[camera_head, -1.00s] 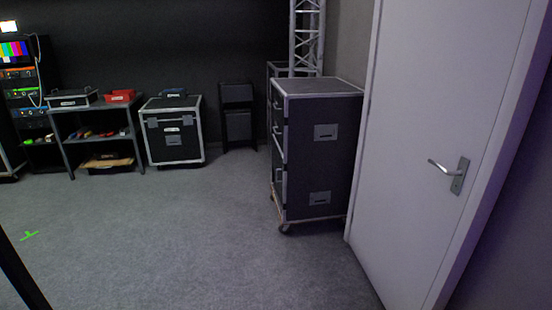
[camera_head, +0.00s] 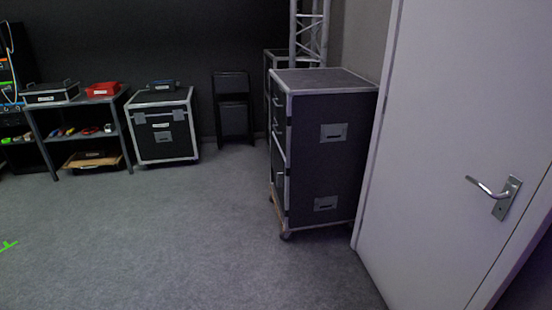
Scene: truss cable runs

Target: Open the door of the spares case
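Two black cases with silver edges could be the spares case; I cannot read a label that tells which. The tall wheeled case (camera_head: 330,155) stands right of centre, beside the white door. Its narrow left face has several silver handles (camera_head: 277,100) and is seen at a steep angle. Its fronts look shut. A lower black case (camera_head: 163,145) with a latch stands at the back left, and it looks closed. My gripper is not in view.
A grey shelf (camera_head: 80,137) with tools and boxes stands at the left. A folded dark chair (camera_head: 232,105) leans by the back wall. A white room door (camera_head: 440,150) with a lever handle fills the right. The grey floor (camera_head: 200,240) ahead is clear.

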